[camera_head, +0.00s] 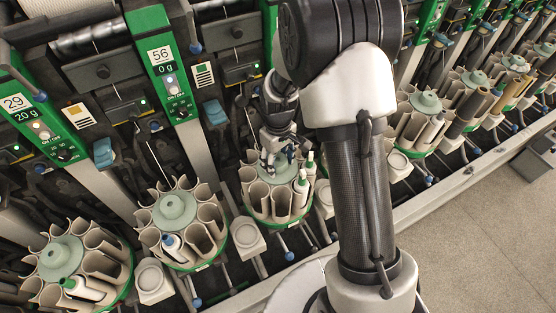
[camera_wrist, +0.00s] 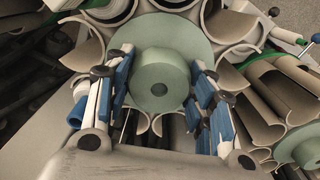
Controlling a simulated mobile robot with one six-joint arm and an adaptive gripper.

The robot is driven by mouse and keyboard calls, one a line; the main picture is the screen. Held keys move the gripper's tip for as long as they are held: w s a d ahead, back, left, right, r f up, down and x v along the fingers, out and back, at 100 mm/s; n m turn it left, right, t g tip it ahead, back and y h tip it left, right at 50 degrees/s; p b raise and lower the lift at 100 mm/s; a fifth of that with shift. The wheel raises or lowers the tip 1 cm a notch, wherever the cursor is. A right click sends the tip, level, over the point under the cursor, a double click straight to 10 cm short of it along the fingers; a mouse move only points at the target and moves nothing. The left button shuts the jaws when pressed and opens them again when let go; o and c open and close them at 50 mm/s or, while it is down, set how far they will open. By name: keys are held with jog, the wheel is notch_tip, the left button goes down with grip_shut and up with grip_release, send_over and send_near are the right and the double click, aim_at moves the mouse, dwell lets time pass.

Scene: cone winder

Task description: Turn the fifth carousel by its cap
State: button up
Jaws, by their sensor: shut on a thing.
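The carousel (camera_head: 262,202) under my gripper (camera_head: 273,160) is the third from the left in the head view, a ring of beige open tubes with a few white and green bobbins in its right side. Its pale green cap (camera_wrist: 160,82) is a round disc with a raised hub and a central hole, seen in the wrist view. My gripper's blue-padded fingers (camera_wrist: 162,72) stand on both sides of the hub, shut on it. In the head view the gripper hides much of the cap.
Similar carousels stand to the left (camera_head: 174,209) and far left (camera_head: 62,252); others stand right of my arm (camera_head: 426,103). White blocks (camera_head: 247,234) sit between them. Winder panels (camera_head: 160,60) rise behind. Open floor (camera_head: 490,230) lies at lower right.

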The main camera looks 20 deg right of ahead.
jog(key=c, duration=0.3)
jog(key=shift+m, duration=0.4)
jog(key=m+p, duration=0.1)
jog(key=m, duration=0.1)
jog(key=shift+m, duration=0.4)
jog(key=m+p, duration=0.1)
jog(key=m, duration=0.2)
jog(key=shift+a+m, duration=0.1)
jog(key=shift+m, duration=0.3)
jog(key=m, duration=0.4)
jog(key=shift+p, duration=0.4)
jog(key=shift+a+m+p, duration=0.1)
jog(key=shift+m+p, duration=0.2)
jog(key=shift+m, duration=1.7)
